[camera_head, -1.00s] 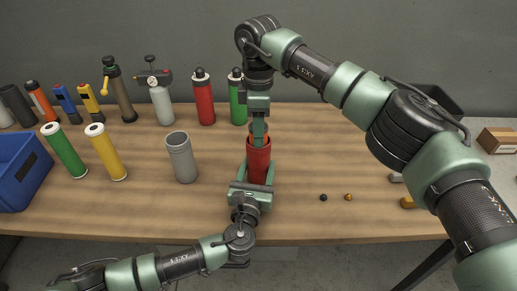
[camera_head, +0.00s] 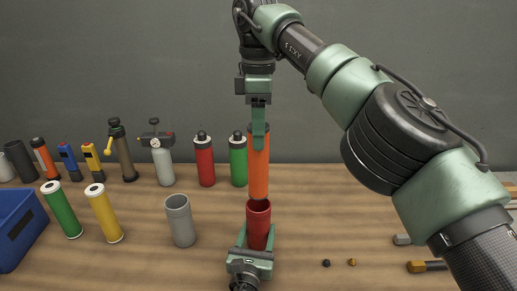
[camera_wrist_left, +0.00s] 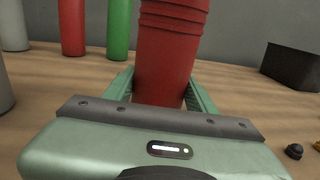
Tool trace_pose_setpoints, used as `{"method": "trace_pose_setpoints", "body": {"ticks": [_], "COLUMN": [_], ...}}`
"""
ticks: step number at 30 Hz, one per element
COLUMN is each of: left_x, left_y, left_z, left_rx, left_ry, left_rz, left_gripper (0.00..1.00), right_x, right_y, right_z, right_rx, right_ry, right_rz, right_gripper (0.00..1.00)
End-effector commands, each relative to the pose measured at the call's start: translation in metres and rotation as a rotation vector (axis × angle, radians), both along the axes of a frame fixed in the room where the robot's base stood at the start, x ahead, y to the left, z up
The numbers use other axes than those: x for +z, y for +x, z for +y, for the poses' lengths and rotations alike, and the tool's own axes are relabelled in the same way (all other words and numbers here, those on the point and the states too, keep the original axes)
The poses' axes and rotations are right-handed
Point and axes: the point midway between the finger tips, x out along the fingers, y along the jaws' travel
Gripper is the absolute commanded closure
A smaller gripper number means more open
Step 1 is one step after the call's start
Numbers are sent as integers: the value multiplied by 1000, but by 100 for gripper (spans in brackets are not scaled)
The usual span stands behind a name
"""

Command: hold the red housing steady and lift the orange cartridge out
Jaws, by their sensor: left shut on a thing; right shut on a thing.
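The red housing (camera_head: 258,228) stands upright on the wooden table, its open top showing. My left gripper (camera_head: 256,248) is shut around its lower part; the left wrist view shows the housing (camera_wrist_left: 168,50) between the fingers (camera_wrist_left: 160,92). The orange cartridge (camera_head: 259,172) hangs upright above the housing, its lower end at about the rim; from this angle I cannot tell the exact gap. My right gripper (camera_head: 259,128) is shut on the cartridge's top, with one finger covering part of it.
A grey cup (camera_head: 180,222), a green tube (camera_head: 62,212) and a yellow tube (camera_head: 104,214) stand left, beside a blue bin (camera_head: 20,225). Red (camera_head: 205,165) and green (camera_head: 238,165) bottles stand close behind. Small dark and orange pieces (camera_head: 352,262) lie right of the housing.

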Motion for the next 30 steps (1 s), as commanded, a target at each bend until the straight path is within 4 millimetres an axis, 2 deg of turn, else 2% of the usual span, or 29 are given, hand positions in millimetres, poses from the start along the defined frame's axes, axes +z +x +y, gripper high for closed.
{"method": "trace_pose_setpoints", "body": {"ticks": [12, 13, 15, 16, 26, 30], "left_x": [0, 0, 0, 0, 0, -1], "left_y": [0, 0, 0, 0, -1, -15], "left_z": [0, 0, 0, 0, 0, 3], "left_rx": [0, 0, 0, 0, 0, -1], "left_ry": [0, 0, 0, 0, 0, 0], "left_rz": [1, 1, 0, 0, 1, 2], "left_gripper": [94, 41, 22, 19, 19, 19], "right_x": [8, 7, 7, 7, 7, 7], "right_y": [-1, -1, 0, 0, 0, 0], "right_z": [0, 0, 0, 0, 0, 0], "right_rx": [0, 0, 0, 0, 0, 0], "right_ry": [0, 0, 0, 0, 1, 0], "right_rz": [0, 0, 0, 0, 0, 0], "right_gripper": [100, 100, 100, 100, 100, 100]}}
